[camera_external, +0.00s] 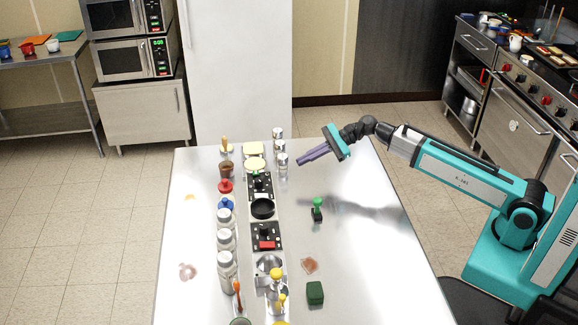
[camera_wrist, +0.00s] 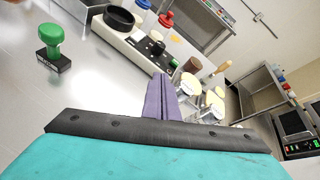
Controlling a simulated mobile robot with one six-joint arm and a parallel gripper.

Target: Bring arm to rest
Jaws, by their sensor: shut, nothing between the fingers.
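My gripper (camera_external: 301,158) is at the end of my teal arm, reaching in from the right over the far part of the steel table (camera_external: 370,250). Its purple fingers are shut together with nothing between them, and they point left toward the small shakers. In the wrist view the shut fingers (camera_wrist: 161,98) rise from the black and teal gripper body. The fingers look to be above the table top; I cannot tell the exact gap to the nearest shaker (camera_external: 283,163).
The table's right side is clear. A stove (camera_external: 530,90) stands behind right.

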